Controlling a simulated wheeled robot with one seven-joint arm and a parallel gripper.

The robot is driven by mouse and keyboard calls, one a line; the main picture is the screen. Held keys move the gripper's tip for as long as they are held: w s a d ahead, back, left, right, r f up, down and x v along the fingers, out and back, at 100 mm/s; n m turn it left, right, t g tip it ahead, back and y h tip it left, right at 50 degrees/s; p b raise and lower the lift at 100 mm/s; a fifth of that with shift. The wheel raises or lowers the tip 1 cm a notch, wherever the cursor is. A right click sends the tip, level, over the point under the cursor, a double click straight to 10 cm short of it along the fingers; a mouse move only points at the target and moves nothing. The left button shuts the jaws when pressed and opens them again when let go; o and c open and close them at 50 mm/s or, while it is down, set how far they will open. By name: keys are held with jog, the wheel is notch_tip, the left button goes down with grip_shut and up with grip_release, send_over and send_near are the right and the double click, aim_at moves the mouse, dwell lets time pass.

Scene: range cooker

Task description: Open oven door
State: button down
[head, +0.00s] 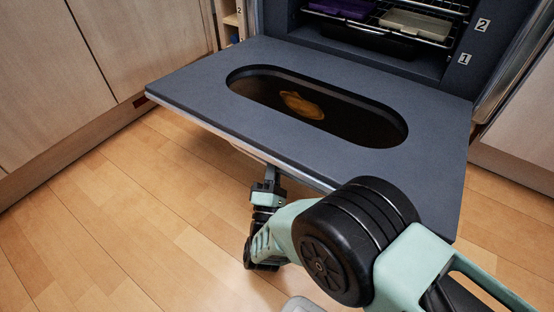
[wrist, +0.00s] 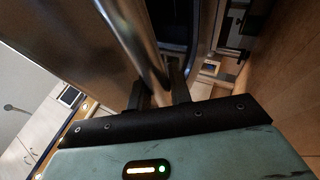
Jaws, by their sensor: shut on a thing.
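The oven door (head: 190,89) is swung far down in the head view, close to level, with its inner face up. Its long rounded window has a yellow-brown patch (head: 302,105) in it. My gripper (head: 269,174) is below the door's front edge, and the door hides its fingertips there. In the wrist view my gripper (wrist: 158,90) is shut on the metal bar handle (wrist: 143,45), with a dark finger on either side of it. The oven cavity stands open behind the door.
Inside the oven are wire racks with a purple tray (head: 342,8) and a pale tray (head: 415,25). Number labels mark the rack levels. Wooden cabinets (head: 60,70) flank the oven on the left. The wooden floor (head: 130,220) is clear at front left.

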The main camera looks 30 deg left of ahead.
jog(key=shift+s+a+r, duration=0.15)
jog(key=shift+s+a, duration=0.15)
jog(key=shift+a, duration=0.05)
jog(key=c, duration=1.6)
grip_release()
jog(key=shift+o, duration=0.2)
jog(key=shift+w, duration=0.1)
jog(key=shift+d, duration=0.1)
jog(key=p+v, duration=0.4)
jog(key=v, duration=0.3)
jog(key=shift+s, duration=0.2)
